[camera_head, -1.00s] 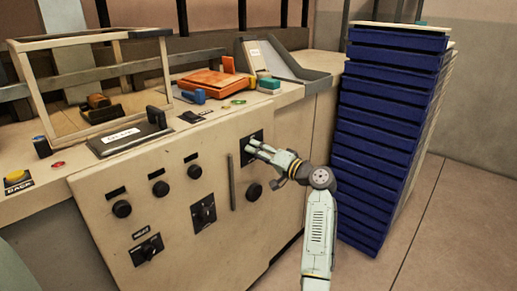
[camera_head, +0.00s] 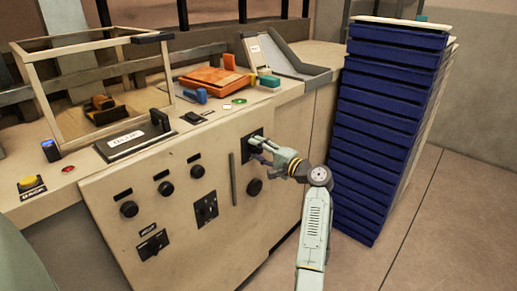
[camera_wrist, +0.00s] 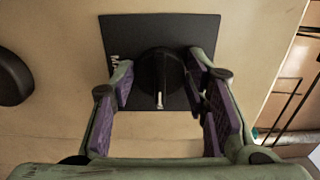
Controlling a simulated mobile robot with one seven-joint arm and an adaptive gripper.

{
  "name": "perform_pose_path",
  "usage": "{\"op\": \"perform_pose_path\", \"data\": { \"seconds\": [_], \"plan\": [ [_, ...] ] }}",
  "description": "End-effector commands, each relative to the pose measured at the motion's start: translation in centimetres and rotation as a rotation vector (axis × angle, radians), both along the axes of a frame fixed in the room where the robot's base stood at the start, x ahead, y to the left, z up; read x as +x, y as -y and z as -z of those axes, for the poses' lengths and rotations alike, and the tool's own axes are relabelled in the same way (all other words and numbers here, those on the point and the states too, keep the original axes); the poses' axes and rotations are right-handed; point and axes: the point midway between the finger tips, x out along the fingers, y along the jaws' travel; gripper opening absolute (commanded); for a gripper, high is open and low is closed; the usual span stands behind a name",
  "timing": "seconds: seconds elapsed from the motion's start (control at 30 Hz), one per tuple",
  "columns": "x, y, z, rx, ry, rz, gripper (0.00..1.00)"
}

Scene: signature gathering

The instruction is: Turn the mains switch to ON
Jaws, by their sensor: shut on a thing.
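The mains switch (camera_wrist: 160,72) is a round black knob with a pale pointer line, on a square black plate (camera_wrist: 205,30). In the wrist view the pointer faces the lower edge of the picture. Part of a white label shows at the plate's left edge; the rest is hidden. My gripper (camera_wrist: 160,88) is shut on the knob, one purple-padded finger on each side.
A vertical handle (camera_head: 233,180) and a dark knob (camera_head: 255,187) are close to my gripper. Other knobs (camera_head: 129,209) and switches (camera_head: 206,209) are on the cabinet's left. A tall stack of blue trays (camera_head: 385,130) stands just right of my arm. Floor at right is clear.

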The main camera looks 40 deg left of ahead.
Motion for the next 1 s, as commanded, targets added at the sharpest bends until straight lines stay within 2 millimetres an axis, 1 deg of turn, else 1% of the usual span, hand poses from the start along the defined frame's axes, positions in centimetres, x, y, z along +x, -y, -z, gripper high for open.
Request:
{"op": "perform_pose_path", "data": {
  "seconds": [0.4, 0.43, 0.7, 1.0],
  "plan": [
    [0.02, 0.02, 0.03, 0.002, -0.009, 0.0, 0.14],
    [0.02, 0.02, 0.03, 0.001, -0.009, 0.0, 0.43],
    [0.01, 0.01, 0.02, 0.001, -0.007, 0.0, 0.61],
    [0.01, 0.08, 0.01, 0.0, -0.006, 0.001, 0.61]
  ]
}}
